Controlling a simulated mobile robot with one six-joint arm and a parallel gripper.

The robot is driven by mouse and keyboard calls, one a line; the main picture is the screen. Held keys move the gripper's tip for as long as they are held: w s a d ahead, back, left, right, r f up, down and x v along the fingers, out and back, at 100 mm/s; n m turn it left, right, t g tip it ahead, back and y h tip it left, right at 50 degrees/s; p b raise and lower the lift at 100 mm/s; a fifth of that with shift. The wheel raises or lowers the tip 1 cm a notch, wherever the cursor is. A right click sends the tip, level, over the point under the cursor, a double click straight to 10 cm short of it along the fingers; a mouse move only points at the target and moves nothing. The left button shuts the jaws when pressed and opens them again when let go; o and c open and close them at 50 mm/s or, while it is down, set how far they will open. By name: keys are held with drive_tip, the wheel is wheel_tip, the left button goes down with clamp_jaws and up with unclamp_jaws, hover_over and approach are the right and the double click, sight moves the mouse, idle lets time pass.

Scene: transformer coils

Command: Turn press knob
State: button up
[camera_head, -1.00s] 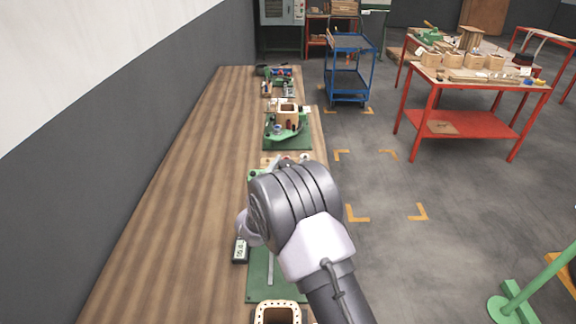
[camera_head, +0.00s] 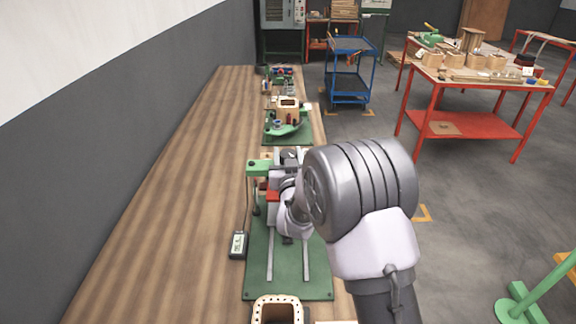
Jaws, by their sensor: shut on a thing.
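The press stands on a green base plate (camera_head: 262,275) with two pale rails, on the wooden bench. Its green head (camera_head: 259,168) and a red part (camera_head: 273,195) show to the left of my wrist. My gripper (camera_head: 288,184) is at the press, close to the red part, and is largely hidden by my own wrist and forearm. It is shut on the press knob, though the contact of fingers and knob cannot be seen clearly.
A small meter with a display (camera_head: 237,244) stands left of the plate. A wooden frame (camera_head: 277,309) is at the near edge. Another green fixture (camera_head: 288,128) stands farther along the bench. The bench's left side is clear.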

drive_tip(key=n+y+b, duration=0.2)
drive_tip(key=g+y+b, duration=0.1)
drive_tip(key=y, duration=0.1)
drive_tip(key=shift+d+f+n, duration=0.1)
drive_tip(key=shift+f+n, duration=0.2)
drive_tip(key=shift+n, duration=0.1)
drive_tip(key=n+y, duration=0.1)
drive_tip(key=g+y, duration=0.1)
drive_tip(key=n+y, duration=0.1)
drive_tip(key=y, duration=0.1)
drive_tip(key=shift+r+n+g+b, duration=0.25)
drive_tip(key=shift+n+g+b, duration=0.05)
drive_tip(key=shift+g, duration=0.1)
drive_tip(key=n+g+y+p, duration=0.2)
drive_tip(key=g+y, duration=0.1)
drive_tip(key=n+g+y+p, duration=0.1)
drive_tip(key=n, duration=0.1)
drive_tip(key=shift+r+y, duration=0.25)
drive_tip(key=shift+y, duration=0.15)
drive_tip(key=shift+s+a+f+n+g+y+p, duration=0.15)
drive_tip(key=shift+n+g+y+p, duration=0.35)
drive_tip(key=shift+n+g+p, duration=0.35)
drive_tip(key=shift+w+a+r+n+g+y+p, duration=0.1)
drive_tip(key=shift+n+g+y+p, duration=0.4)
drive_tip(key=shift+g, duration=0.55)
drive_tip(key=o, duration=1.3)
drive_tip(key=shift+a+f+n+g, duration=0.1)
drive_tip(key=shift+n+g, duration=0.15)
drive_tip(key=shift+g, duration=0.05)
drive_tip(key=shift+o, duration=0.2)
